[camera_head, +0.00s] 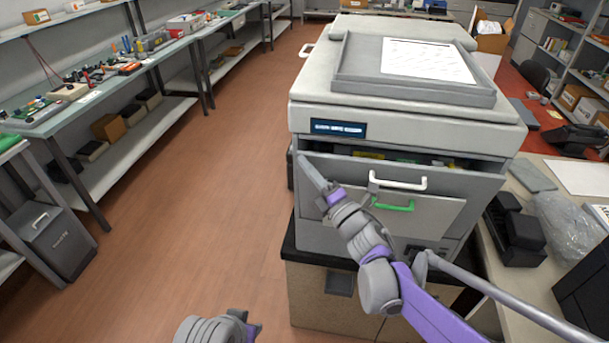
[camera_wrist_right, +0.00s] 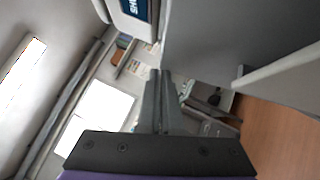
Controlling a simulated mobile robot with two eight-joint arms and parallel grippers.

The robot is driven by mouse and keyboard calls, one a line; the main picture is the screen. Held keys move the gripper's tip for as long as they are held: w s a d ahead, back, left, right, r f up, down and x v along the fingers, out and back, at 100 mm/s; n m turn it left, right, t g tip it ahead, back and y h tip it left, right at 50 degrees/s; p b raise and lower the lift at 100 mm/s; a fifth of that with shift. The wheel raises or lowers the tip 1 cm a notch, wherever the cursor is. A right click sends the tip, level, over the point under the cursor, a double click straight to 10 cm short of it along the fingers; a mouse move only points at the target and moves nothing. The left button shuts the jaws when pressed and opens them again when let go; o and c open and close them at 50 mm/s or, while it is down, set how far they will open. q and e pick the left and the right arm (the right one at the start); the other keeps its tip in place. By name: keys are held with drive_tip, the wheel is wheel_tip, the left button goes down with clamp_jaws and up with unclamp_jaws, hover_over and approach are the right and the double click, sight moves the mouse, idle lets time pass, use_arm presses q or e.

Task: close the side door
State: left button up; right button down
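The grey printer (camera_head: 410,110) stands on a cabinet. Its front panel (camera_head: 470,187), with a white handle (camera_head: 400,183), shows a dark gap along its top with yellow and green parts inside. A green handle (camera_head: 395,207) sits below. I cannot tell for sure which panel is the side door. My right gripper (camera_head: 303,162) is beside the panel's left edge; contact is unclear. In the right wrist view its two fingers (camera_wrist_right: 160,75) lie close together with nothing seen between them, near a grey panel (camera_wrist_right: 215,45). Part of my left arm shows at the bottom; its gripper is out of sight.
A shelved bench (camera_head: 60,120) with small parts runs along the left. The brown floor (camera_head: 190,215) between it and the printer is clear. A counter with black boxes (camera_head: 518,230) and a plastic bag (camera_head: 570,225) is close on the right.

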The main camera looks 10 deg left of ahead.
drive_tip(key=shift+w+r, duration=0.2)
drive_tip(key=shift+w, duration=0.6)
